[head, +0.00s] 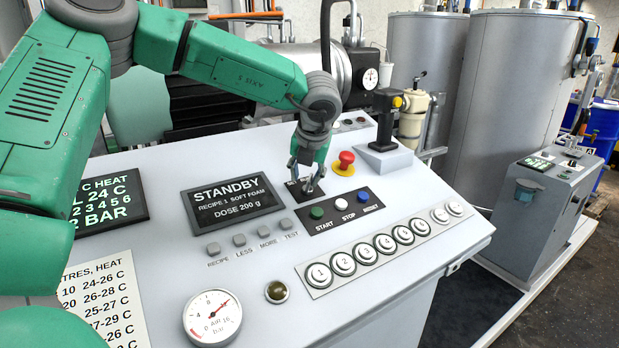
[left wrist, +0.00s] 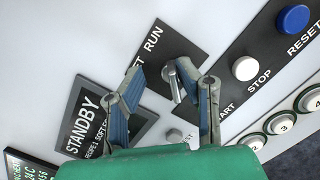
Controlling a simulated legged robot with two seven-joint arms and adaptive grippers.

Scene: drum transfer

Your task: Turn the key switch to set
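The key switch (left wrist: 181,82) is a small metal key on a black plate, between my left gripper's fingers in the left wrist view. The plate carries the word RUN and a partly covered label ending in ET. Which label the key points to I cannot tell. My left gripper (head: 307,178) reaches down over this plate in the head view and largely hides the key there. My right gripper is in neither view.
The green START (head: 317,212), white STOP (head: 341,204) and blue RESET (head: 364,195) buttons lie just in front. A STANDBY display (head: 232,201) is to the left. Numbered buttons (head: 386,243) line the lower panel.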

